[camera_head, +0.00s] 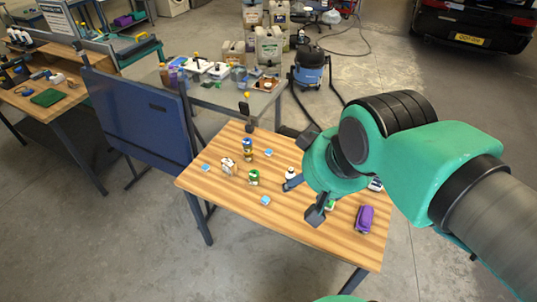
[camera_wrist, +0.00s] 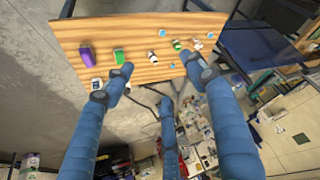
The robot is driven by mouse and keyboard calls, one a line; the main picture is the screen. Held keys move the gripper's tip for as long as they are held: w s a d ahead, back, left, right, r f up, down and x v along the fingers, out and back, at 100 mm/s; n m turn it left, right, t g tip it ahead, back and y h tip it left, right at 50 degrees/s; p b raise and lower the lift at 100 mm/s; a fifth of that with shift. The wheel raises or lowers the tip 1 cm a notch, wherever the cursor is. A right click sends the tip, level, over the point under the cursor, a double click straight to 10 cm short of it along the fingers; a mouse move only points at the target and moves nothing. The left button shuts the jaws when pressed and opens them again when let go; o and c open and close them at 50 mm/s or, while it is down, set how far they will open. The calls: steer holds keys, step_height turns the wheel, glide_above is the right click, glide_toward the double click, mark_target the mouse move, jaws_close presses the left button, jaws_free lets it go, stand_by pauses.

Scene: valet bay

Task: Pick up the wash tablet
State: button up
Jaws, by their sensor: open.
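Small blue-and-white square tablets lie flat on the wooden table in the head view: one wash tablet (camera_head: 266,201) near the front middle, another (camera_head: 268,153) further back, and a third (camera_head: 206,167) at the left. I cannot tell which one is meant. My gripper (camera_head: 302,198) is open and empty above the right half of the table, to the right of the tablets. Its spread fingers also show in the wrist view (camera_wrist: 160,76).
On the wooden table (camera_head: 310,230) stand a white bottle (camera_head: 291,173), a green-and-white can (camera_head: 254,178), a stack of cans (camera_head: 247,150), a beige item (camera_head: 228,166) and a purple block (camera_head: 365,218). A blue panel (camera_head: 140,115) stands at the left edge. A blue vacuum (camera_head: 310,68) is behind.

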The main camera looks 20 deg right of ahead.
steer(key=shift+c, duration=1.2)
